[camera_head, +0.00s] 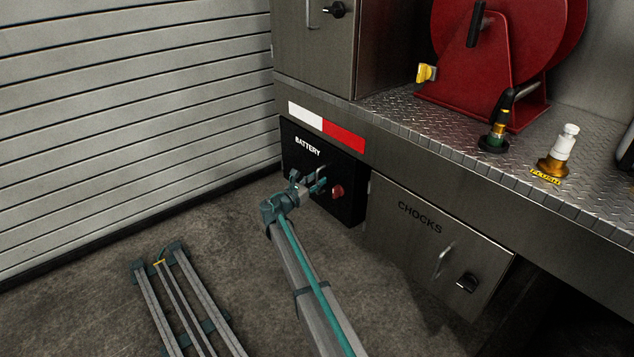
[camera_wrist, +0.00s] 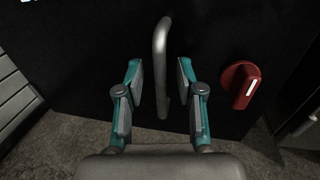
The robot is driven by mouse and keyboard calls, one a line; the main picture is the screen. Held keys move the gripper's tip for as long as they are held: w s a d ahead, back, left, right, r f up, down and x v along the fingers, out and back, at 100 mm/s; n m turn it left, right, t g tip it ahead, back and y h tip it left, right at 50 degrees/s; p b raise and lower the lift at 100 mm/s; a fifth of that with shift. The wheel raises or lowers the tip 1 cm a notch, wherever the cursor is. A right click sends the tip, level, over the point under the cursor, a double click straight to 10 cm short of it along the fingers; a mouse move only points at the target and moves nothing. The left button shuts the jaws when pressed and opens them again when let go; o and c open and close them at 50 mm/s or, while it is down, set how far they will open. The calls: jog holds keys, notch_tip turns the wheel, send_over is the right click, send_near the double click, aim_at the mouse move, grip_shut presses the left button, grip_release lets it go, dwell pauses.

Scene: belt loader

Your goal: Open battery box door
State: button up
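The battery box door (camera_head: 318,184) is a black panel marked BATTERY on the vehicle's lower left. It looks closed. In the wrist view its black face (camera_wrist: 222,45) fills most of the picture. A grey curved handle (camera_wrist: 160,60) stands upright on it, and a red knob (camera_wrist: 240,84) with a white line sits to the right; the knob (camera_head: 338,191) also shows in the head view. My gripper (camera_wrist: 158,75) is open, with one finger on each side of the handle in the picture. I cannot tell whether either finger touches it.
A CHOCKS door (camera_head: 430,240) with its own handle and latch is to the right. A ribbed diamond-plate deck (camera_head: 400,100) with a red reel (camera_head: 490,70) is above. A ribbed wall (camera_head: 130,100) stands left.

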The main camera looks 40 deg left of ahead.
jog(key=shift+w, duration=0.35)
jog(key=shift+c, duration=0.3)
grip_shut()
